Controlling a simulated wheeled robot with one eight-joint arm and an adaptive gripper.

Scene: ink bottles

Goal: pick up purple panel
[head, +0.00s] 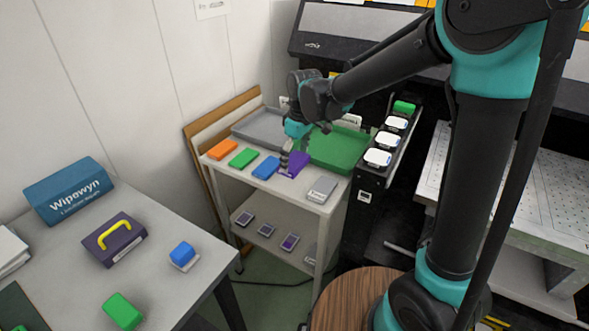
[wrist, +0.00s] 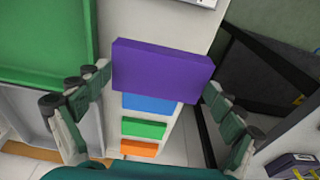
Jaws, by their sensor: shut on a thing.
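The purple panel (head: 294,165) is a flat block at the front edge of the cart's top, between the blue and grey panels. In the wrist view the purple panel (wrist: 162,70) spans the space between my two fingers and looks larger and nearer than the other panels. My gripper (head: 285,157) is over the cart, shut on the purple panel. In the wrist view my gripper (wrist: 158,82) has one finger at each end of it. I cannot tell whether its underside touches the cart top.
Blue (head: 265,167), green (head: 243,158) and orange (head: 223,149) panels lie in a row to the left. A grey panel (head: 322,188) lies to the right. Behind are a grey tray (head: 244,129) and a green tray (head: 345,163). A black rack (head: 366,185) with white-topped bottles stands close on the right.

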